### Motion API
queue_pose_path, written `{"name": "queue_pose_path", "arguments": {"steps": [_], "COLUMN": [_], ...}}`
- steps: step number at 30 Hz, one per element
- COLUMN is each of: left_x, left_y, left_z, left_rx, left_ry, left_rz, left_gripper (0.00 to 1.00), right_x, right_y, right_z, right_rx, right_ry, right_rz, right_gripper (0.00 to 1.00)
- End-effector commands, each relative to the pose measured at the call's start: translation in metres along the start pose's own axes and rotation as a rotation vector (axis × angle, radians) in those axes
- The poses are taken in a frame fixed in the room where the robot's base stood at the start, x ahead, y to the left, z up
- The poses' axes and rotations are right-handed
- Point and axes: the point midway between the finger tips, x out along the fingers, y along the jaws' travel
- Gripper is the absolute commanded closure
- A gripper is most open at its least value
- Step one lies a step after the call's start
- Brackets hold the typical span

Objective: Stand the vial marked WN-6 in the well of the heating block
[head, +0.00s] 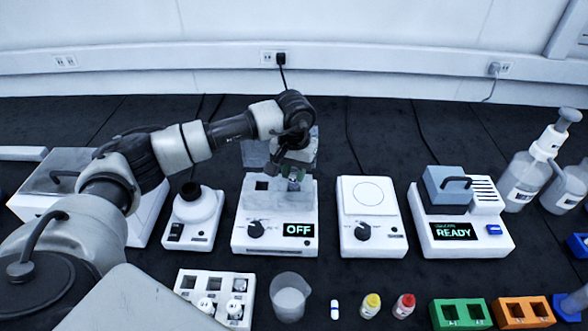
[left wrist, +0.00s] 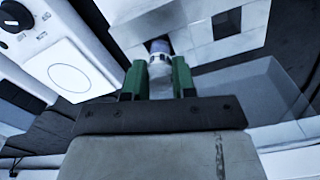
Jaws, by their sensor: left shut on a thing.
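The heating block (head: 275,222) is the white unit with a dark knob and a display reading OFF. One square well (head: 261,184) shows open and empty in its metal top; the area right of it is behind my left gripper (head: 294,182). In the left wrist view, the green fingers of my left gripper (left wrist: 158,78) are shut on a small clear vial (left wrist: 160,64) with a pale band. Its far end meets a dark spot on the block's pale top (left wrist: 190,48). I cannot tell whether it is inside a well. Its marking is not readable. My right gripper is out of view.
A white rack (head: 248,284) with several vials, a beaker (head: 290,298), and yellow-capped (head: 371,305) and red-capped (head: 404,305) vials stand in front. A stirrer plate (head: 368,238) is right of the block, a small round-topped device (head: 195,207) left. A READY unit (head: 463,240) stands farther right.

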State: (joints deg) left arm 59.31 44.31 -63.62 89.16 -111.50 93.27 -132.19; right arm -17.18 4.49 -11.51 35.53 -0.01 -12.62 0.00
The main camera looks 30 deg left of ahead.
Motion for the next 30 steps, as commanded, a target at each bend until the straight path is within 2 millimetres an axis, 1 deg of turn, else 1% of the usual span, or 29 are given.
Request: {"name": "queue_pose_path", "arguments": {"steps": [1, 13, 25, 30], "left_x": [0.004, 0.017, 0.018, 0.022], "left_y": [0.000, 0.000, 0.000, 0.000], "left_z": [0.000, 0.000, 0.000, 0.000], "left_rx": [0.000, -0.001, -0.001, -0.001], "left_ry": [0.000, 0.000, 0.000, 0.001], "left_rz": [0.000, 0.000, 0.000, 0.000], "left_gripper": [0.97, 0.97, 0.97, 0.97], "right_x": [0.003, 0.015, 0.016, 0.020], "right_y": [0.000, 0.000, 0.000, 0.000], "right_z": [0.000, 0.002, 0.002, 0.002], "right_rx": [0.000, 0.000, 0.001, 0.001], "right_ry": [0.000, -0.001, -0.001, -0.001], "right_rz": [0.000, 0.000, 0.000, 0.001], "right_gripper": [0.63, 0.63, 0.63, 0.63]}}
